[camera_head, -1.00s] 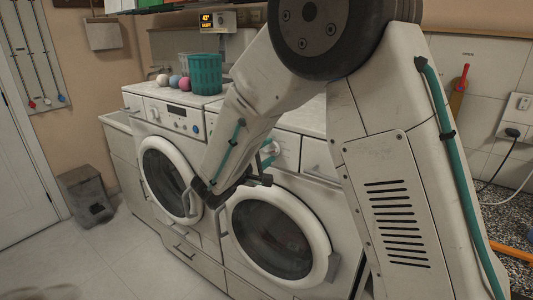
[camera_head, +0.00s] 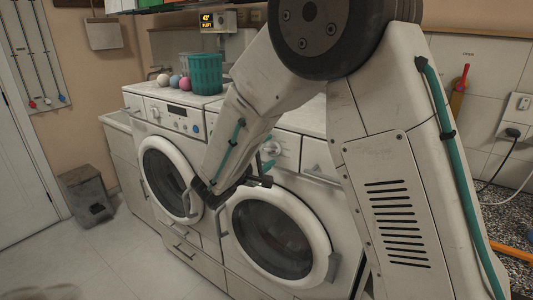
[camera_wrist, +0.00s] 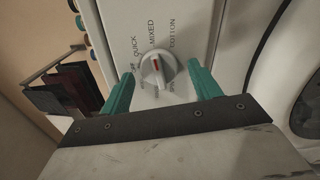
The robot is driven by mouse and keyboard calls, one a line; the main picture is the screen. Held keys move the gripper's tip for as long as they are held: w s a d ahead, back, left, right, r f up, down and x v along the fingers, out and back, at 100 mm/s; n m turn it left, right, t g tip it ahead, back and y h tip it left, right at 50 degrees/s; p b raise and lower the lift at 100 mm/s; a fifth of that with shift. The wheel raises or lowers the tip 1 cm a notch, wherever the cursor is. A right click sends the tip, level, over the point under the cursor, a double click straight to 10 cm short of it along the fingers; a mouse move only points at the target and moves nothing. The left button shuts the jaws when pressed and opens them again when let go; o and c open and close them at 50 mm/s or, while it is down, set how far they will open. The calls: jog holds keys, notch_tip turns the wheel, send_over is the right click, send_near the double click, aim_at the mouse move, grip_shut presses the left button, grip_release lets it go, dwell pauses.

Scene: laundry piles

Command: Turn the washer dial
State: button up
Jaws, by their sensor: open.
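The washer dial (camera_wrist: 156,70) is a round white knob with a raised grip and a red mark, on a white panel lettered QUICK, MIXED and COTTON. My gripper (camera_wrist: 162,74) is open, with one teal finger on each side of the dial. The fingertips look close to the knob; I cannot tell whether they touch it. In the head view, the right-hand washer (camera_head: 320,232) has my gripper (camera_head: 268,158) at its upper front panel, beside the knob, which my arm and gripper partly hide.
A second front-loader (camera_head: 165,180) stands at left, with a teal basket (camera_head: 206,74) and several coloured balls (camera_head: 174,81) on top. A grey bin (camera_head: 86,194) is on the floor by the door.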

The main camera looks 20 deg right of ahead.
jog(key=v, duration=0.7)
jog(key=shift+s+a, duration=0.25)
jog(key=shift+a, duration=0.05)
jog(key=s+d+f+m+g+y, duration=0.1)
jog(key=s+d+g+y, duration=0.1)
jog(key=s+d+g, duration=0.55)
jog(key=s+d+f+m+g+y, duration=0.2)
jog(key=s+g+y, duration=0.15)
jog(key=s, duration=0.75)
jog(key=s+r+m+t+y, duration=0.1)
jog(key=s+r+m+y, duration=0.2)
jog(key=s, duration=0.4)
jog(key=s+r+m+y, duration=0.3)
jog(key=s+y, duration=0.3)
jog(key=s, duration=0.2)
jog(key=shift+r+t, duration=0.15)
jog(key=shift+t, duration=0.25)
